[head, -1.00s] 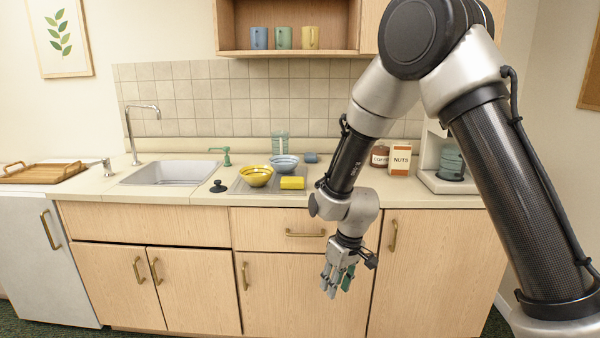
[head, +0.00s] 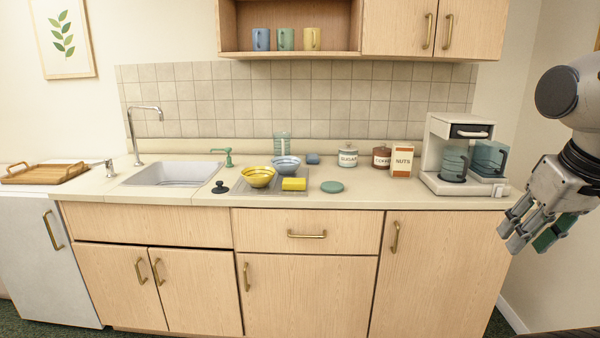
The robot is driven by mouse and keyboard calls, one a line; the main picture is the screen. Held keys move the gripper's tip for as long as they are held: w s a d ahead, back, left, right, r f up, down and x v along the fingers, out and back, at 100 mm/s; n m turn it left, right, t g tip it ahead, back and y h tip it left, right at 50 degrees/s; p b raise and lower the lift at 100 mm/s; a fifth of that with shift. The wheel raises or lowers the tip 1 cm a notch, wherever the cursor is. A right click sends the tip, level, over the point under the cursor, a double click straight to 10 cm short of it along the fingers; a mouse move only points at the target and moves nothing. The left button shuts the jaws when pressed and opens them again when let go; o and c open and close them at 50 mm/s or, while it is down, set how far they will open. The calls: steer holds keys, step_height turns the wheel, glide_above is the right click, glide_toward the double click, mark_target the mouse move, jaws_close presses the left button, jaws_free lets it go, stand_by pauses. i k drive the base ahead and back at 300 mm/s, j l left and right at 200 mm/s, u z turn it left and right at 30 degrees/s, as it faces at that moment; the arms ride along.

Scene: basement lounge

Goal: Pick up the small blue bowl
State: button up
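The small blue bowl (head: 286,164) sits on the counter's grey drainer tray (head: 272,190), right of the sink. It stands behind and to the right of a yellow bowl (head: 257,178), which overlaps a little of its front left edge. My gripper (head: 523,242) hangs at the far right of the view, in front of the counter's right end and well away from the bowl. Its grey fingers point down to the left, with a green part behind them. I cannot tell how far apart the fingers are.
A yellow sponge (head: 294,184) lies just in front of the blue bowl. A green disc (head: 332,187), jars and a coffee maker (head: 454,150) are further right. The sink (head: 174,175) is left.

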mark_target(286, 166)
steer(key=i+j, duration=0.75)
steer(key=i, duration=0.15)
steer(key=i+j, duration=0.8)
steer(key=i+l+z, duration=0.05)
steer(key=i, duration=0.05)
